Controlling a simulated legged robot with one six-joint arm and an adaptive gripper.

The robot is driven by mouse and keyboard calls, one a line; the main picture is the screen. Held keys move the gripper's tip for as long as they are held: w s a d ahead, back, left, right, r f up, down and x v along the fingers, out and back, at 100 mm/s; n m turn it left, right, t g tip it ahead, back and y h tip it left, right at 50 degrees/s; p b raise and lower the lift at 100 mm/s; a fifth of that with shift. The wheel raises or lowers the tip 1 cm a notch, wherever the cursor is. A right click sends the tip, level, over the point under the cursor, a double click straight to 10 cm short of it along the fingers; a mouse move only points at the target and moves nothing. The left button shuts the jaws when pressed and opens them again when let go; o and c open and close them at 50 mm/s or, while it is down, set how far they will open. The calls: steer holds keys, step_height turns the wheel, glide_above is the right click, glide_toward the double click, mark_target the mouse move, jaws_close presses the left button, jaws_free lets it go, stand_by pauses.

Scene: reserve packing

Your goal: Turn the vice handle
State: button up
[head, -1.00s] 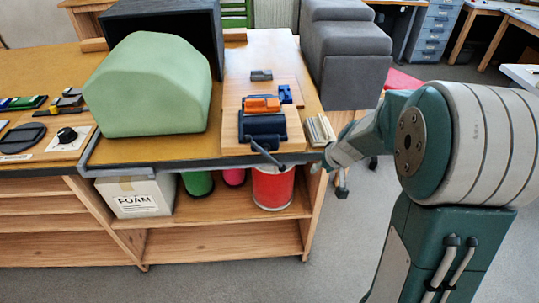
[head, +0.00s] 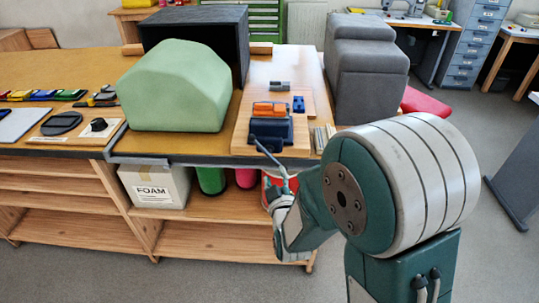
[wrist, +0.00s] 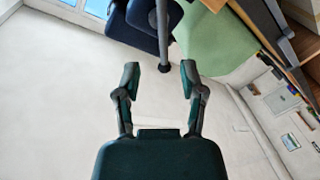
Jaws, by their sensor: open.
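The vice (head: 271,129) is dark blue with an orange block (head: 270,109) at its top, on a wooden board at the right end of the bench. Its handle (head: 268,156) is a thin grey bar slanting down over the bench's front edge. In the wrist view the handle (wrist: 161,35) comes down from the top and ends in a dark knob between the fingertips, apart from both. My gripper (wrist: 160,78) is open and empty. In the head view my gripper (head: 277,196) is below the bench edge, close to the handle's lower end; its fingers are hard to make out there.
A pale green block (head: 178,88) and a black box (head: 205,36) stand left of the vice. A grey padded block (head: 365,70) is to the right. A foam carton (head: 155,185) and a red bucket (head: 269,182) sit on the shelf behind my gripper. Floor in front is clear.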

mark_target(264, 152)
steer(key=shift+t, duration=0.3)
steer(key=w+a, duration=0.1)
steer(key=w, duration=0.2)
steer(key=w+a, duration=0.1)
steer(key=w, duration=0.2)
steer(key=w+a, duration=0.1)
steer(key=w, duration=0.2)
steer(key=shift+w+r, duration=0.2)
steer(key=shift+r, duration=0.1)
steer(key=shift+w+a, duration=0.2)
steer(key=shift+d, duration=0.1)
jaws_close()
